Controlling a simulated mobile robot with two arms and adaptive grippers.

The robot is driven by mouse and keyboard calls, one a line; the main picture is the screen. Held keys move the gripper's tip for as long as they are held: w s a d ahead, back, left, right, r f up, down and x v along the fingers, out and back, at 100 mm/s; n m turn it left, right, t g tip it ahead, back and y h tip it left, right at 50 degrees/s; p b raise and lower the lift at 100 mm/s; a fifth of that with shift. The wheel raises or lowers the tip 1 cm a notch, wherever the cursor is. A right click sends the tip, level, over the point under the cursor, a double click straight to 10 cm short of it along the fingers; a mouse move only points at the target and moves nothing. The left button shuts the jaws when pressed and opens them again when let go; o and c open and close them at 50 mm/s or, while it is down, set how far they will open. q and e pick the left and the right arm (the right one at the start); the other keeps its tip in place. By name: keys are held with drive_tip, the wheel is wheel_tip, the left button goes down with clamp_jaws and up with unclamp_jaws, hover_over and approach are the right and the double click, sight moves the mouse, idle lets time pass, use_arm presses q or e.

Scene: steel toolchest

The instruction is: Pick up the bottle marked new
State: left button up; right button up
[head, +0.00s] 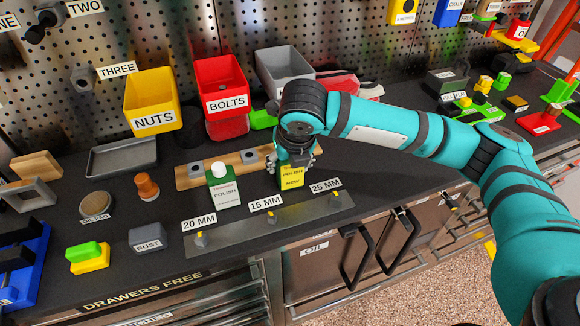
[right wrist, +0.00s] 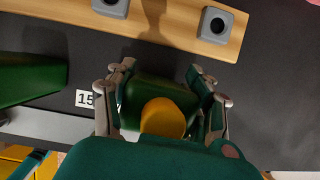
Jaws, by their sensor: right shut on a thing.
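The bottle marked new (head: 291,179) is green with a yellow label reading POLISH and NEW. It stands upright on the dark worktop, and my right gripper hides its upper part in the head view. My right gripper (head: 294,163) comes down from above and is shut on this bottle. In the right wrist view the bottle's yellow cap (right wrist: 163,118) shows between the two fingers of the gripper (right wrist: 163,92). A second polish bottle (head: 223,189), with a white cap and white label, stands to the left, apart from the gripper. My left gripper is not in view.
A wooden strip with grey sockets (head: 191,175) lies behind the bottles. A metal strip (head: 270,221) with 20, 15 and 25 MM labels lies in front. A yellow NUTS bin (head: 152,101) and a red BOLTS bin (head: 222,86) stand behind. A grey RUST block (head: 147,237) sits at front left.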

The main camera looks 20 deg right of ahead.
drive_tip(key=c, duration=0.4)
drive_tip(key=shift+o, duration=0.2)
drive_tip(key=shift+r, duration=0.1)
